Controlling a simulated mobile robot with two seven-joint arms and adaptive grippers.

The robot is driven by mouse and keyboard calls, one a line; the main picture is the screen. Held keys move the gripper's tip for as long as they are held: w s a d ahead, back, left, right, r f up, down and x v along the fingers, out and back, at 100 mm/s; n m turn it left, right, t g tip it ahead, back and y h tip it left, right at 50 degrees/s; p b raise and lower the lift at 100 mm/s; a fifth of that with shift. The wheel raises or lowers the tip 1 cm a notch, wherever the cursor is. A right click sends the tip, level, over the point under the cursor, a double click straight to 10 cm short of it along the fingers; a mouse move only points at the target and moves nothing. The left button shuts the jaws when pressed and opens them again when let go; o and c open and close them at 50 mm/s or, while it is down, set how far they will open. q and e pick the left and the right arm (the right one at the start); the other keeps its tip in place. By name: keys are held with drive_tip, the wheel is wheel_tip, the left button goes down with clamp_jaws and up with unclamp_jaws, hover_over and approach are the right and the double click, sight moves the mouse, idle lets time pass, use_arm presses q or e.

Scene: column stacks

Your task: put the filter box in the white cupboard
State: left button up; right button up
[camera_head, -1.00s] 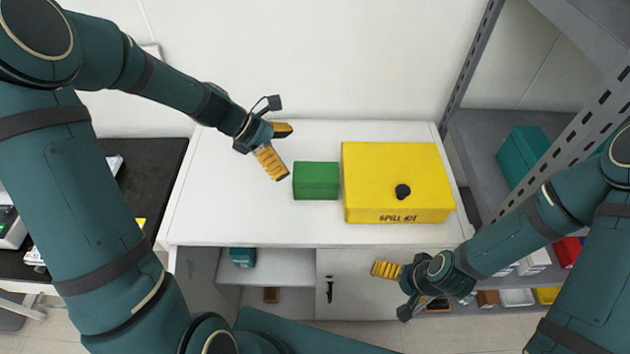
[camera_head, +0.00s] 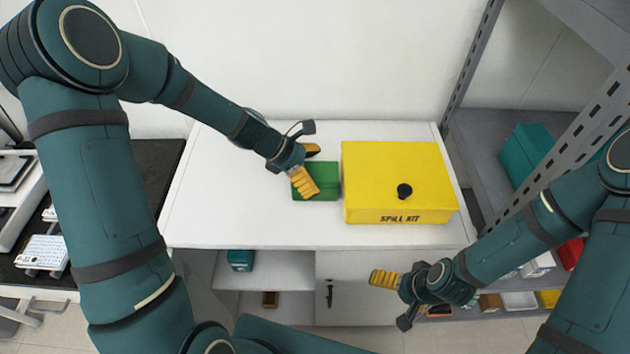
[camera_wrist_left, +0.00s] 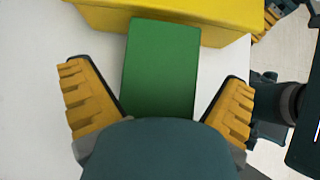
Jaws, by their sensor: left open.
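A plain green box (camera_head: 326,178), which fits the filter box though no label can be read, lies on top of the white cupboard (camera_head: 230,220). My left gripper (camera_head: 309,168) is open over the box's left end. In the left wrist view the green box (camera_wrist_left: 160,68) shows between the two spread yellow fingers, with a gap on each side. The cupboard's front has an open left part with a shelf and a door with a dark handle (camera_head: 329,296) on the right. My right gripper (camera_head: 392,298) looks open and empty in front of that door.
A yellow spill kit box (camera_head: 400,190) stands close against the green box's right side. A small teal box (camera_head: 240,260) and a brown item (camera_head: 270,299) sit inside the cupboard's open part. A grey rack (camera_head: 480,130) stands at the right. The cupboard top's left side is clear.

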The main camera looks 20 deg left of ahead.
sight(314, 171)
use_arm(q)
drive_tip(key=c, duration=1.2)
drive_tip(key=shift+c, duration=0.2)
wheel_tip(314, 171, up, 10)
drive_tip(key=p, duration=0.3)
drive_tip(key=shift+f, duration=0.2)
drive_tip(key=shift+a+r+n+t, duration=0.1)
drive_tip(key=shift+r+n+t, duration=0.05)
drive_tip(key=shift+n+t, duration=0.2)
drive_tip(key=n+t+y, duration=0.1)
drive_tip(key=n, duration=0.1)
drive_tip(key=a+n+t, duration=0.1)
drive_tip(key=n, duration=0.1)
drive_tip(key=shift+w+a+r+t+y, duration=0.1)
drive_tip(key=shift+w+t+y, duration=0.1)
drive_tip(key=shift+t+y, duration=0.2)
drive_tip(key=shift+w+a+r+n+t+y, duration=0.15)
drive_tip(key=shift+n+t+y, duration=0.15)
drive_tip(key=shift+n, duration=0.3)
drive_tip(key=shift+s+a+r+n+t+y, duration=0.1)
drive_tip(key=shift+n+t+y, duration=0.2)
drive_tip(key=shift+n, duration=0.25)
drive_tip(key=shift+a+r+n+t+y, duration=0.25)
drive_tip(key=shift+r+n+t+y, duration=0.1)
drive_tip(key=shift+n+y, duration=0.35)
